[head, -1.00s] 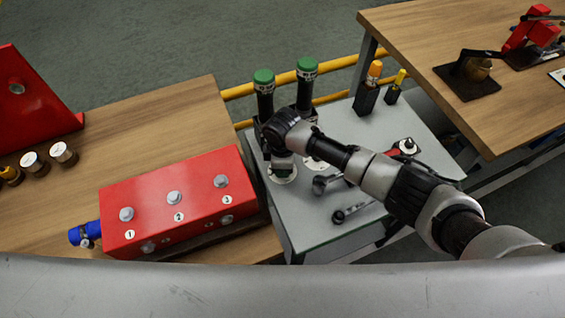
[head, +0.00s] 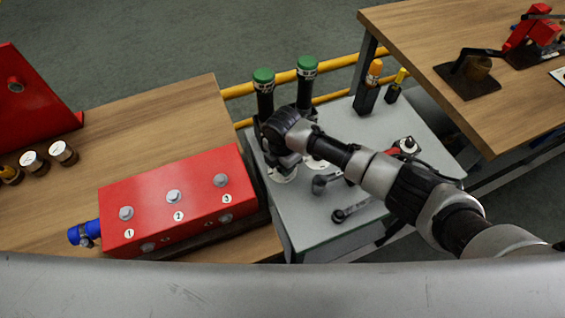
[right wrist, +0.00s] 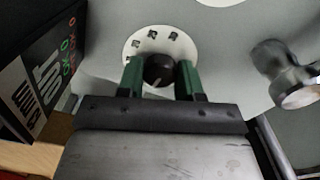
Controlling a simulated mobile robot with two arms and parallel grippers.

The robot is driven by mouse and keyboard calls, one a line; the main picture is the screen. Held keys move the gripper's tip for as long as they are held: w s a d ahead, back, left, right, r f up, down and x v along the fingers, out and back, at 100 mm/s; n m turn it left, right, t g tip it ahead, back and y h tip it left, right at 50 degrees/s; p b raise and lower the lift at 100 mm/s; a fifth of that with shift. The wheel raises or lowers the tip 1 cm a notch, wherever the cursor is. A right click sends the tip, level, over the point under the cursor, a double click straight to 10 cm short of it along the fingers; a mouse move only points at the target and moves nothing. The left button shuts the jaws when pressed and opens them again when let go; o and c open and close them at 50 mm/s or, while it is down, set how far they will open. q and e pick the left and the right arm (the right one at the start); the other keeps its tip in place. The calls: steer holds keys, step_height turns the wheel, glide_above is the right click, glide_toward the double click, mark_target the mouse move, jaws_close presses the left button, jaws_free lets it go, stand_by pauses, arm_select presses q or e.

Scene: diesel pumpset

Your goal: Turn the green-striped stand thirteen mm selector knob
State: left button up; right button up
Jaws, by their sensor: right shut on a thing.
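In the right wrist view, a round black selector knob (right wrist: 159,70) with a pale pointer line sits on a white dial (right wrist: 147,52) with several dark marks. The two green fingers of my right gripper (right wrist: 160,77) are closed around the knob's sides. Two black stands with green caps, a left one (head: 264,95) and a right one (head: 305,85), rise just behind the wrist. My left gripper is not in view.
A red box (head: 160,200) with numbered knobs lies on the left wooden bench. Metal tools (head: 352,212) lie on the cart to the right of the dial. Orange-topped and yellow-topped black holders (head: 368,95) stand at the cart's back. A dark lettered panel (right wrist: 40,70) is close left in the wrist view.

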stand_by(0.4)
steer(key=o, duration=0.9)
steer(key=shift+r, duration=0.1)
step_height(320, 180, up, 11)
steer(key=shift+f+b, duration=0.15)
steer(key=shift+b, duration=0.15)
